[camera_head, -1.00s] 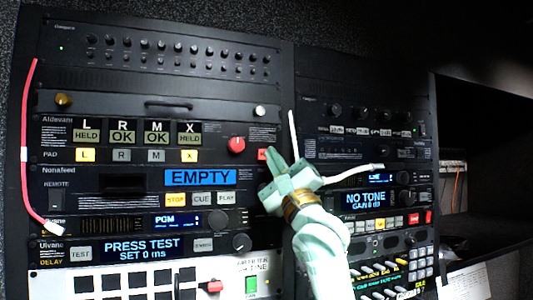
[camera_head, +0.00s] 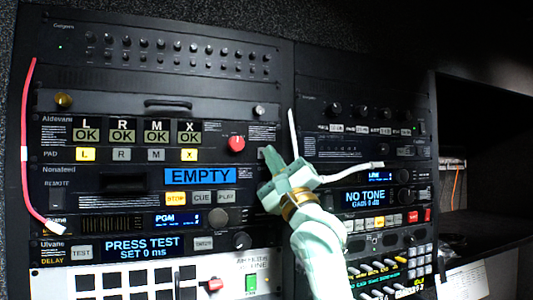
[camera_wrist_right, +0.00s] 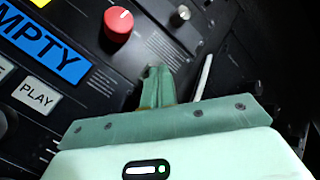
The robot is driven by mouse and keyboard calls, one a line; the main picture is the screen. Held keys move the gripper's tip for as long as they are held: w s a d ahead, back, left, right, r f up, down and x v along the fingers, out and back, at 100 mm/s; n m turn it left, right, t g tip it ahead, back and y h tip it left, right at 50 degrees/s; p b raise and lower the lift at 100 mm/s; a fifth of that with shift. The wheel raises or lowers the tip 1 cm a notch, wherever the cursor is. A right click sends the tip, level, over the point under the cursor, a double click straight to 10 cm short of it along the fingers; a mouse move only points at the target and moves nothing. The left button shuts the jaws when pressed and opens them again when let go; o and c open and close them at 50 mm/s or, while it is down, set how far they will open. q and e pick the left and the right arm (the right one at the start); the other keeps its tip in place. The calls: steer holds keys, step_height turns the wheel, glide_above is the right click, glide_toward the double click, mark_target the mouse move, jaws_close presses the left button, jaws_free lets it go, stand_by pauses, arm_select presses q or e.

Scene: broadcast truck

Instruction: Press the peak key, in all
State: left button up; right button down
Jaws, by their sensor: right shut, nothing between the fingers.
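The Aldevane panel (camera_head: 200,155) in the left rack shows L, R, M and X windows, all reading OK. Below them is a PAD row, with the L and X pads lit yellow and R and M grey. A small key (camera_head: 265,153) at the panel's right end, right of the red knob (camera_head: 236,144), is now unlit; I cannot read its label. My right gripper (camera_head: 272,158) is shut and empty, its fingertips right beside this key and partly covering it. In the right wrist view the shut fingertips (camera_wrist_right: 155,76) are below the red knob (camera_wrist_right: 118,23); contact is unclear.
Below is the Nonafeed unit with an EMPTY display (camera_head: 200,177) and stop, cue and play keys (camera_head: 202,198). A pale rod (camera_head: 293,133) stands between the racks. A red cable (camera_head: 24,150) hangs at left. The right rack holds a NO TONE display (camera_head: 365,198).

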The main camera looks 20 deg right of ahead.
steer(key=shift+s, duration=0.1)
steer(key=shift+s+p, duration=0.35)
steer(key=shift+s, duration=0.25)
steer(key=s+p, duration=0.2)
steer(key=s, duration=0.3)
steer(key=shift+a, duration=0.15)
